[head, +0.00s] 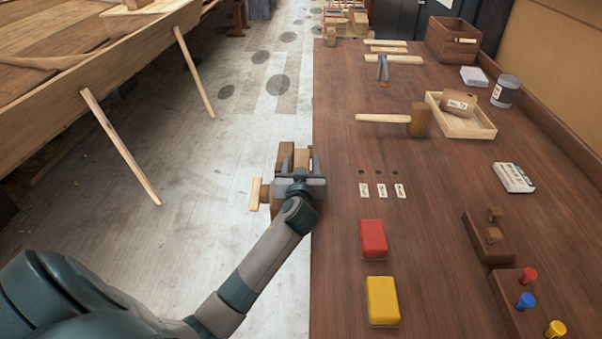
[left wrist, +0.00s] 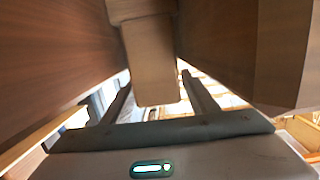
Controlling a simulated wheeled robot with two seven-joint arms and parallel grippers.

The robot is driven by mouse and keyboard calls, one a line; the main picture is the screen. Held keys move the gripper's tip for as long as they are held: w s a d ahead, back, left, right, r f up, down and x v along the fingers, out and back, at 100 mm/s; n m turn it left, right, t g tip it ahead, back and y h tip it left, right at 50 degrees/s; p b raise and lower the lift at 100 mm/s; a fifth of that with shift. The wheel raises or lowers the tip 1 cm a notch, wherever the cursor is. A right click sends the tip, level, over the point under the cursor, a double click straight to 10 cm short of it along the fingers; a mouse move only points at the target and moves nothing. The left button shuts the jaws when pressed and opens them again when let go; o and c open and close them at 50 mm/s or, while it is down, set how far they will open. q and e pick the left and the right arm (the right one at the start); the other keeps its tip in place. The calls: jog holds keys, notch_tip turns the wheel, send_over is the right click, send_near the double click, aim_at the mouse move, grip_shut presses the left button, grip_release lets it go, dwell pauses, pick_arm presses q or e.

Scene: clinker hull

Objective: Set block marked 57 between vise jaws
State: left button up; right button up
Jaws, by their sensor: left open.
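The wooden vise (head: 278,196) is at the left edge of the bench, with a pale handle (head: 256,194) sticking out to its left. My left gripper (head: 300,164) is over the vise, its fingers pointing away from me. In the left wrist view, its two fingers (left wrist: 158,98) are open on either side of a brown wooden block (left wrist: 152,62). The block is between two large dark wooden faces (left wrist: 60,55), which look like the vise jaws. Contact with the jaws cannot be made out. No number 57 is readable on it. My right gripper is not in view.
The bench (head: 440,220) holds a mallet (head: 418,120), a tray (head: 478,128) with a labelled block (head: 458,103), a red block (head: 373,239), a yellow block (head: 382,301) and a peg board (head: 530,300). A boat hull (head: 110,55) is at the left. Floor shows left of the vise.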

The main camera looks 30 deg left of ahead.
pick_arm(q)
jog(key=shift+b+v, duration=0.3)
jog(key=shift+v, duration=0.9)
jog(key=b+v, duration=0.1)
jog(key=v, duration=0.8)
jog(key=shift+s+b, duration=0.25)
jog(key=shift+b, duration=0.05)
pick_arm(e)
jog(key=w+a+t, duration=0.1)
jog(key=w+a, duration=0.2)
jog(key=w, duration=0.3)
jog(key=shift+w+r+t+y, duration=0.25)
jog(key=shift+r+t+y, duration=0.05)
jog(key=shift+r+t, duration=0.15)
pick_arm(q)
jog(key=shift+r, duration=0.15)
